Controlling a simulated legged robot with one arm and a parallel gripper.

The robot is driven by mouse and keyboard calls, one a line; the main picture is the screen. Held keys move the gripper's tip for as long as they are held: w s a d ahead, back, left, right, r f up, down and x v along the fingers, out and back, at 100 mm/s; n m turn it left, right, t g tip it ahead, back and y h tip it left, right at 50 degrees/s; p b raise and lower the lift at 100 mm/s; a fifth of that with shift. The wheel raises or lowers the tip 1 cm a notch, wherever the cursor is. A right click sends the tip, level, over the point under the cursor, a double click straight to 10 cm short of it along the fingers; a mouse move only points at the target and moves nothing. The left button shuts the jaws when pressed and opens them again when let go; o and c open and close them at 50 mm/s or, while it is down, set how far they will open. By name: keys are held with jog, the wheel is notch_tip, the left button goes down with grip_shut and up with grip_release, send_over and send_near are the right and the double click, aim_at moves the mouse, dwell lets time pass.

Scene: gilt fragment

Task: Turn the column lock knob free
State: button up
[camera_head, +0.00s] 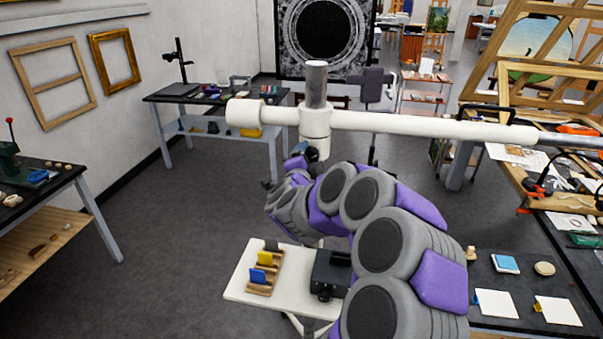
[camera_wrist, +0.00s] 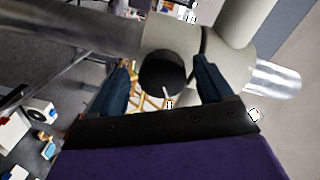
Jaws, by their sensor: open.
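The column lock knob (camera_wrist: 163,72) is a round black knob with a thin pale mark. It sits on the pale collar (camera_wrist: 172,32) of the column in the wrist view. My gripper (camera_wrist: 164,84) is open, its two dark blue fingers left and right of the knob with gaps on both sides. How deep the fingers reach around it I cannot tell. In the head view the collar (camera_head: 316,122) joins a grey metal column (camera_head: 316,82) and a long white cross arm (camera_head: 400,122). The knob shows small and dark under the collar there, and my gripper (camera_head: 302,160) is close by it.
A white stand top (camera_head: 238,285) with a wooden rack (camera_head: 262,284) and a black box (camera_head: 330,275) lies below my arm. A cluttered bench (camera_head: 480,265) is at right. Open grey floor (camera_head: 190,230) lies at left.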

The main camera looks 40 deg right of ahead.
jog(key=b+v, duration=0.6)
jog(key=v, duration=1.1)
jog(key=shift+w+a, duration=0.1)
jog(key=shift+a, duration=0.05)
